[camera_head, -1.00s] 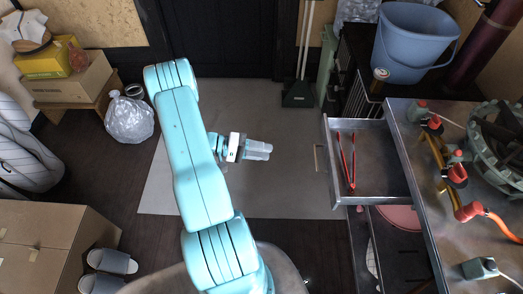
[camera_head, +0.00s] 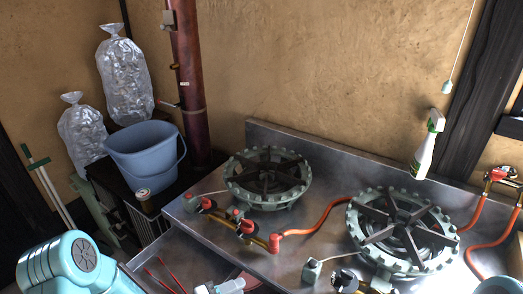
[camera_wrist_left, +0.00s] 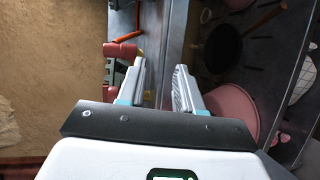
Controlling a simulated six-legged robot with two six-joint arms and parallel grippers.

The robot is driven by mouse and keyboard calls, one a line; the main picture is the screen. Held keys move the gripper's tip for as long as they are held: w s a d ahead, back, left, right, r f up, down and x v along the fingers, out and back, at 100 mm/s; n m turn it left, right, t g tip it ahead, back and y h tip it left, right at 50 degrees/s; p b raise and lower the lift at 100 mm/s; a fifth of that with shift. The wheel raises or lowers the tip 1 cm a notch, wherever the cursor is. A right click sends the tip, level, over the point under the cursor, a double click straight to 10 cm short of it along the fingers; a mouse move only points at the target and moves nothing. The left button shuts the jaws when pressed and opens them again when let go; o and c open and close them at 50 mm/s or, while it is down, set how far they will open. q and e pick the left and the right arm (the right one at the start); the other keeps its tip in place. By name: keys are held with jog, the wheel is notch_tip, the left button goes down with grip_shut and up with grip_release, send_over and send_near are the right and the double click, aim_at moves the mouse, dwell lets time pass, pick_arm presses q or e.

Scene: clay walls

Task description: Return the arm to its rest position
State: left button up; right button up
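My left arm (camera_head: 70,266) shows as teal links in the lower left of the head view. My left gripper (camera_head: 232,286) is at the bottom edge of that view, in front of the stove counter and by the open drawer. In the left wrist view its two pale fingers (camera_wrist_left: 160,82) are apart with nothing held between them. Beyond them are the metal counter edge and red knobs. A teal piece of my own body (camera_head: 494,286) shows at the lower right of the head view; no right gripper can be seen.
The metal counter (camera_head: 300,240) carries two burners (camera_head: 268,178) and red hoses. The open drawer (camera_head: 190,258) holds red tongs (camera_head: 163,275). A pink round thing (camera_wrist_left: 232,108) lies below the counter edge. A blue bucket (camera_head: 145,157) stands at the left; a spray bottle (camera_head: 425,150) stands at the back.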

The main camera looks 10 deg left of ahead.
pick_arm(q)
jog(key=s+d+f+m+g+y, duration=0.3)
jog(key=s+d+f+g+y, duration=0.25)
jog(key=s+d+f, duration=0.3)
jog(key=s+a+f+m+g+y, duration=0.2)
jog(key=s+a+f+m+g, duration=0.1)
jog(key=s, duration=0.7)
jog(key=shift+s+a+m+g+p, duration=0.4)
jog(key=shift+a+g, duration=0.25)
jog(key=shift+g, duration=0.4)
jog(key=shift+a, duration=0.1)
